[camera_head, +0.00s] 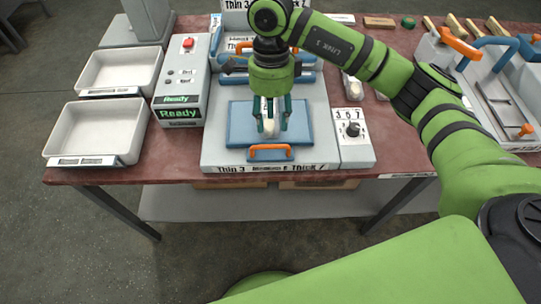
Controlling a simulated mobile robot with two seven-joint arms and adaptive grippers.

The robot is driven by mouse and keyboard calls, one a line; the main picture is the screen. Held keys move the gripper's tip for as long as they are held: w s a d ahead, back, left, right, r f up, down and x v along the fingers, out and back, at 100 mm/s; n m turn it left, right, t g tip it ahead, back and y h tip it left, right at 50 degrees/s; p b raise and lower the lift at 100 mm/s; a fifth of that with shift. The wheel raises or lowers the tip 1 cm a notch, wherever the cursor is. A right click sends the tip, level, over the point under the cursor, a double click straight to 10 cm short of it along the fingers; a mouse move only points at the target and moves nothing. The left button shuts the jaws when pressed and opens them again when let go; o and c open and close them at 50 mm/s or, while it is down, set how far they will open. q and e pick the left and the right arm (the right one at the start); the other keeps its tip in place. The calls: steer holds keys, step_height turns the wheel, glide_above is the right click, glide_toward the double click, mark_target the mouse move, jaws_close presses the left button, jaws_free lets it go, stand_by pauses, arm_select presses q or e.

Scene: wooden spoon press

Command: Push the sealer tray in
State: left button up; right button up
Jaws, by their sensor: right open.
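The sealer tray, a blue plate (240,132) with an orange handle (269,153) at its front edge, lies on the grey machine base (222,160). My right gripper (270,124) points down over the tray, fingers apart. A small pale object (268,127) shows between the fingers; I cannot tell whether they touch it. Part of the tray is hidden behind the gripper. The blue press part (230,62) with another orange handle (243,46) stands behind, partly hidden by my arm. My left gripper is not in view.
A control box (183,88) with a red button and green "Ready" display stands left of the machine. Two white trays (100,130) lie at the far left. A dial box (353,140) is beside the base. Another orange-handled machine (500,95) stands at right.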

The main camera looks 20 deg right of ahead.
mark_target(272, 147)
steer(key=shift+m, duration=0.4)
steer(key=f, duration=0.2)
steer(key=f+p, duration=0.1)
steer(key=f, duration=0.1)
steer(key=f+p, duration=0.1)
steer(key=shift+s+f, duration=0.4)
steer(key=shift+s+a+f, duration=0.1)
steer(key=shift+s+f, duration=0.05)
steer(key=shift+f, duration=0.55)
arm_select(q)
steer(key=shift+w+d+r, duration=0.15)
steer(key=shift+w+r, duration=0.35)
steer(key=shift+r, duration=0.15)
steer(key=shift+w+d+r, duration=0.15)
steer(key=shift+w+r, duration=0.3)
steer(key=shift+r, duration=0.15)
arm_select(e)
jaws_close()
